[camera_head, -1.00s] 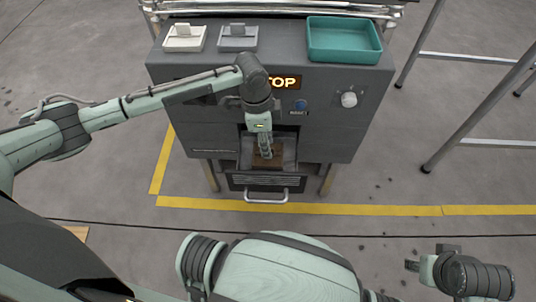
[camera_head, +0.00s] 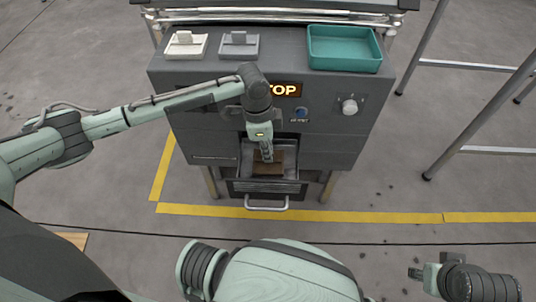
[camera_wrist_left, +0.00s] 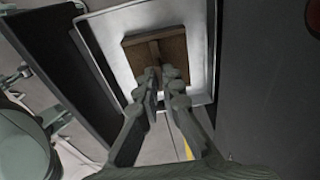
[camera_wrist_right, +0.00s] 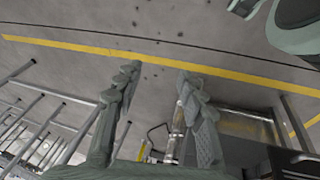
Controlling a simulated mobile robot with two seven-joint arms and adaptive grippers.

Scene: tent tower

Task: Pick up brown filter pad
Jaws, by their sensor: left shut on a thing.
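The brown filter pad (camera_head: 277,169) lies in the pulled-out drawer low on the grey machine; it also shows in the left wrist view (camera_wrist_left: 174,46), inside a pale tray with a raised ridge across its middle. My left gripper (camera_head: 267,158) reaches down into the drawer. In the left wrist view its fingertips (camera_wrist_left: 161,80) are closed on the pad's ridge. The pad still appears to be in the tray; I cannot tell whether it is lifted. My right gripper (camera_wrist_right: 158,75) is open and empty, away from the machine, at the lower right of the head view (camera_head: 416,273).
The drawer handle (camera_head: 266,208) juts out at the front. Metal stand legs (camera_head: 480,105) are at the right.

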